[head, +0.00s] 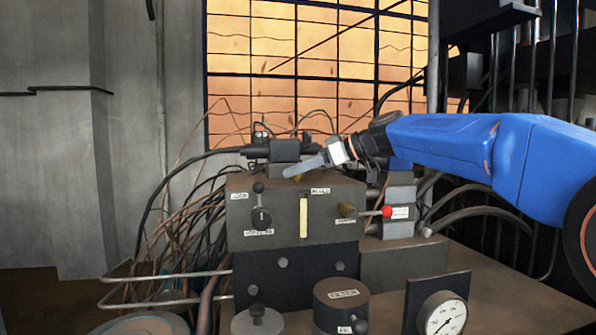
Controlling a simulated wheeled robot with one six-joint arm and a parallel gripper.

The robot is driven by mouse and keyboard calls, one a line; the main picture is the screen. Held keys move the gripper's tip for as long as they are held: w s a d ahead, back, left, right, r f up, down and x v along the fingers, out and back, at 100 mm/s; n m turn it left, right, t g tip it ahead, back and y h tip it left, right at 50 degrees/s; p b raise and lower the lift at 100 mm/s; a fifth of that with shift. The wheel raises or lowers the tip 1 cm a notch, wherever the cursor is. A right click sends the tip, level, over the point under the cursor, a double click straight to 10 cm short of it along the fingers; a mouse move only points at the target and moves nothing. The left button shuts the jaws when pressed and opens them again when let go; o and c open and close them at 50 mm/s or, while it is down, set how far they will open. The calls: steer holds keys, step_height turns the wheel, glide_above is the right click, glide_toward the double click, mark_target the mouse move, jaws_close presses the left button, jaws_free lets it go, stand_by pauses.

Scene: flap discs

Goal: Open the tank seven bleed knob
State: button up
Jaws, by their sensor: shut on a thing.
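A grey-brown control box (282,218) stands at the middle, with small labels too blurred to read surely. I cannot tell surely which of these is the bleed knob. My gripper (297,170) comes in from the right, tilted down to the left over the box's top. Its fingers are shut on a small dull brass-brown piece (292,172), mostly hidden by the fingers.
A red-tipped lever (386,212) sticks out right of the box. Below stand a dark round canister (341,306) and a dial gauge (441,314). Loose cables (170,235) crowd the left side. Black fittings (284,150) stand behind my gripper. Thick hoses lie at the right.

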steer(key=n+g, duration=0.5)
steer(key=g, duration=0.1)
steer(key=shift+f+n+g, duration=0.1)
steer(key=shift+n+g, duration=0.2)
steer(key=shift+g, duration=0.1)
stand_by(0.3)
steer(key=o, duration=1)
steer(key=shift+o, duration=0.2)
step_height(320, 180, up, 10)
